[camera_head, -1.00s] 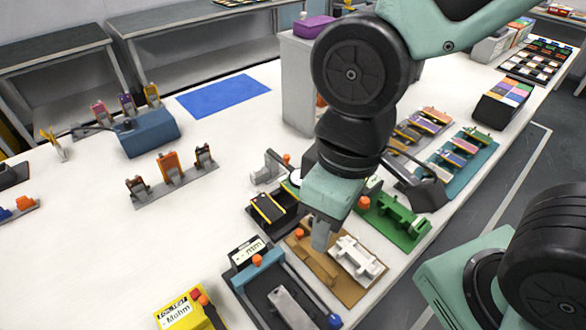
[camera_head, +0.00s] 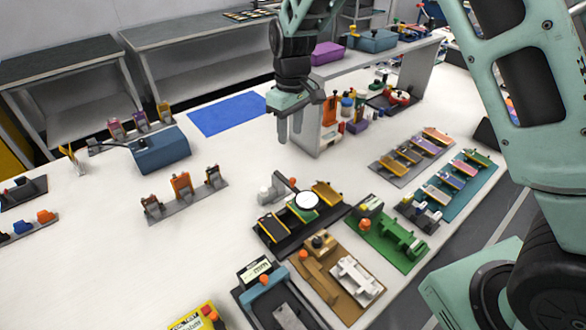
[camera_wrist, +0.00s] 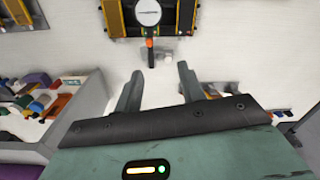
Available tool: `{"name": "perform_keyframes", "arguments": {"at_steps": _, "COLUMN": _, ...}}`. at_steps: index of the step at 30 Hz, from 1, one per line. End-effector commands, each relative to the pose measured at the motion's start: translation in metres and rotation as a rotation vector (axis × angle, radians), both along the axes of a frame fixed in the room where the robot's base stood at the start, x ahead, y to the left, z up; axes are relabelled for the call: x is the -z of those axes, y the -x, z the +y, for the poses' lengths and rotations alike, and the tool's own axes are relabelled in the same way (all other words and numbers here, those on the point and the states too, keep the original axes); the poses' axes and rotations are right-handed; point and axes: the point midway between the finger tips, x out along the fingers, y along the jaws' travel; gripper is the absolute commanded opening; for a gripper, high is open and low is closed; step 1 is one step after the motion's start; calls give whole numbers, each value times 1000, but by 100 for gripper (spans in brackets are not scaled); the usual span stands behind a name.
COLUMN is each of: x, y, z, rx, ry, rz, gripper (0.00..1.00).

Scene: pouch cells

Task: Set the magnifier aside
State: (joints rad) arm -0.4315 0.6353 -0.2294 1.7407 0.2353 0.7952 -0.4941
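The magnifier (camera_head: 307,201) has a round white lens and an orange handle. It is at a dark fixture with yellow pieces (camera_head: 272,226), with its lens over the fixture's middle. In the wrist view the magnifier (camera_wrist: 148,13) is at the top, its dark and orange handle pointing down toward my fingers. My gripper (camera_head: 290,138) is above the table, behind the magnifier in the head view and left of the grey box. In the wrist view my gripper (camera_wrist: 160,72) has its two fingers apart with nothing between them.
A blue mat (camera_head: 228,105) lies clear at the back. A grey shelf unit (camera_head: 318,120) stands right of my gripper. Brown (camera_head: 312,270) and green (camera_head: 375,235) fixtures stand in front and to the right.

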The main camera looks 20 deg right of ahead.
Motion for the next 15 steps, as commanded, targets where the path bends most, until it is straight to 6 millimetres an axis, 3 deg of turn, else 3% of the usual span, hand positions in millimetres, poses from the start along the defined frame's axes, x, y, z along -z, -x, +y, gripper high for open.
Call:
{"name": "perform_keyframes", "arguments": {"at_steps": 3, "x": 4, "y": -18, "z": -11, "rx": -6, "ry": 26, "rz": -8, "gripper": 40}}
{"name": "perform_keyframes", "arguments": {"at_steps": 8, "x": 13, "y": -22, "z": -15, "rx": -10, "ry": 33, "rz": -8, "gripper": 40}}
{"name": "perform_keyframes", "arguments": {"at_steps": 15, "x": 53, "y": -21, "z": -15, "rx": -9, "ry": 33, "rz": -5, "gripper": 40}}
